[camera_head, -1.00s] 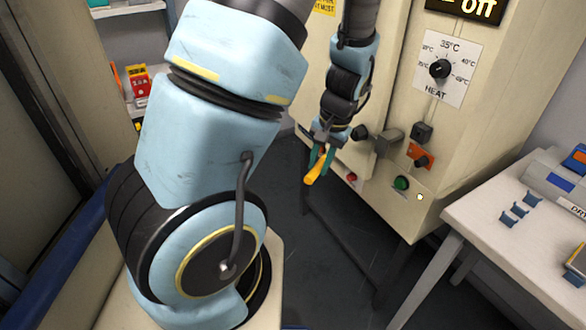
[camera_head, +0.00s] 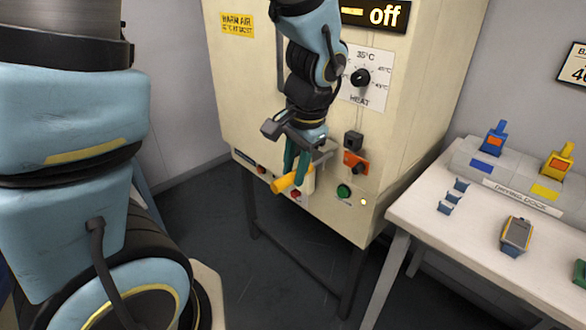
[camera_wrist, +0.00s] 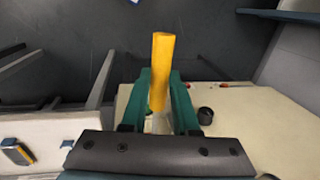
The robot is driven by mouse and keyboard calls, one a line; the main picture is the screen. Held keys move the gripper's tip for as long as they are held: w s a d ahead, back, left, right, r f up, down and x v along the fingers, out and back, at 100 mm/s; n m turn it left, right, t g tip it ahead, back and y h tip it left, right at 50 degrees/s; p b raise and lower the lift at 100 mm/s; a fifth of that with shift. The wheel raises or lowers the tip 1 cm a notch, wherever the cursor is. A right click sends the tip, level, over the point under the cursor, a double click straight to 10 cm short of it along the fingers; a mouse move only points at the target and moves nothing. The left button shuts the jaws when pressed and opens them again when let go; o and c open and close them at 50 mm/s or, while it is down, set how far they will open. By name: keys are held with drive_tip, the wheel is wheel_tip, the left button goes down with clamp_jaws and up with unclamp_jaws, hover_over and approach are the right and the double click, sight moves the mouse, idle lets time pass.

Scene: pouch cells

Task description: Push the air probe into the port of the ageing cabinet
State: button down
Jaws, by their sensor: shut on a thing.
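My gripper (camera_head: 297,170) is shut on a yellow bar-shaped piece, which I take to be the air probe (camera_head: 287,183). The bar slants between the green fingers and shows in the wrist view (camera_wrist: 162,65). The cream ageing cabinet (camera_head: 230,85) stands behind the gripper. An orange fitting (camera_head: 349,159) with a dark round part sits on its front, right of the gripper; a black square fitting (camera_head: 353,141) is just above it. I cannot tell which is the port. The probe is apart from both. In the wrist view a black round part (camera_wrist: 205,115) shows right of the fingers.
A green button (camera_head: 343,191) and red button (camera_head: 296,196) sit low on the cabinet. A white table (camera_head: 412,208) on the right holds a charging dock (camera_head: 520,196) and devices. Open floor lies below.

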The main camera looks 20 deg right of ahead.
sight(312, 164)
drive_tip(key=shift+w+d+p, duration=0.15)
drive_tip(key=shift+w+d, duration=0.3)
drive_tip(key=shift+d, duration=0.4)
drive_tip(key=shift+w+d+p, duration=0.2)
drive_tip(key=shift+w+d, duration=0.3)
drive_tip(key=shift+d, duration=0.3)
drive_tip(key=shift+w+d+p, duration=0.15)
drive_tip(key=shift+w+d, duration=0.3)
drive_tip(key=shift+d, duration=0.4)
drive_tip(key=w+d+p, duration=0.2)
drive_tip(key=w+d, duration=0.2)
drive_tip(key=d, duration=0.3)
drive_tip(key=shift+d, duration=0.25)
idle(3.0)
drive_tip(key=c, duration=0.6)
unclamp_jaws()
drive_tip(key=shift+r, duration=0.1)
wheel_tip(312, 164, up, 10)
drive_tip(key=s+d+b, duration=0.1)
drive_tip(key=shift+s+r+b, duration=0.25)
drive_tip(key=shift+s+b, duration=0.1)
drive_tip(key=shift+b, duration=0.05)
